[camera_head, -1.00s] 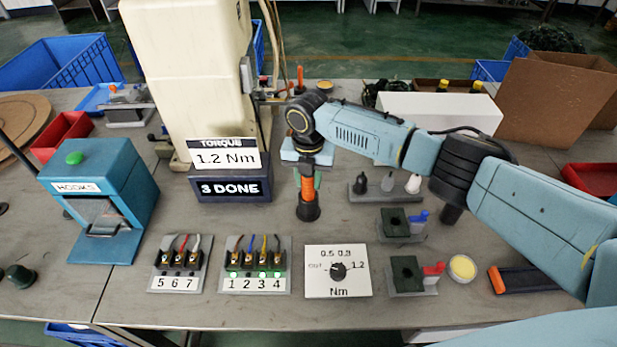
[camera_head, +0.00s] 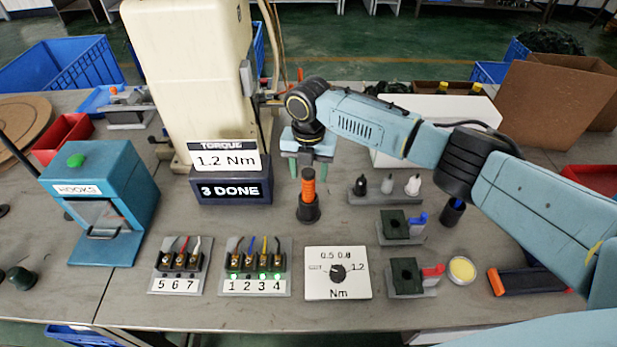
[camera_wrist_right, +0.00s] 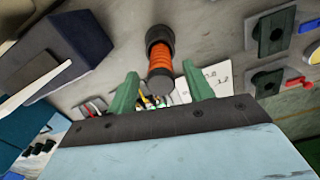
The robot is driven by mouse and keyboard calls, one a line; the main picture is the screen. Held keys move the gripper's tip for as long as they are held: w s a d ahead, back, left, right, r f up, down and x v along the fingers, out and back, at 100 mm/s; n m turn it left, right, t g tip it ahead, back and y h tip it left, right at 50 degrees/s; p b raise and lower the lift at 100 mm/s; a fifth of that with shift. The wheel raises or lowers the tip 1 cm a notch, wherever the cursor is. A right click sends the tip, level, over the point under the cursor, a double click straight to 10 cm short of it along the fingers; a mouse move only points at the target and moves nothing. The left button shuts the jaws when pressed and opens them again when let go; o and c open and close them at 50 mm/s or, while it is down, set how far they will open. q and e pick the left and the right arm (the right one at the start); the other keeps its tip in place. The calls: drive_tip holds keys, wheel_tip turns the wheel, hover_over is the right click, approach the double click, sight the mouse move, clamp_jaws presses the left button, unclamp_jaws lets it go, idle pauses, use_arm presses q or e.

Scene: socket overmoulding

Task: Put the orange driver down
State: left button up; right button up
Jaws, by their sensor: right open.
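The orange driver (camera_head: 308,191) stands upright in a dark round holder (camera_head: 308,211) on the table, in the middle of the head view. In the right wrist view the driver (camera_wrist_right: 162,66) shows its ribbed orange grip and black ends, lying between and beyond the fingertips. My right gripper (camera_head: 307,170) is just behind and above the driver in the head view. Its green fingers (camera_wrist_right: 162,92) are spread apart with nothing held between them. My left gripper is in neither view.
A torque dial plate (camera_head: 338,273) and numbered terminal blocks (camera_head: 256,268) lie in front. The torque display (camera_head: 230,190) reads 1.2 Nm and 3 DONE. A rack of small bottles (camera_head: 385,189) and green fixtures (camera_head: 402,227) stand to the right. A blue hooks box (camera_head: 100,200) stands left.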

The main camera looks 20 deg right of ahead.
wheel_tip(320, 180, up, 9)
drive_tip(key=shift+f, duration=0.15)
idle(0.4)
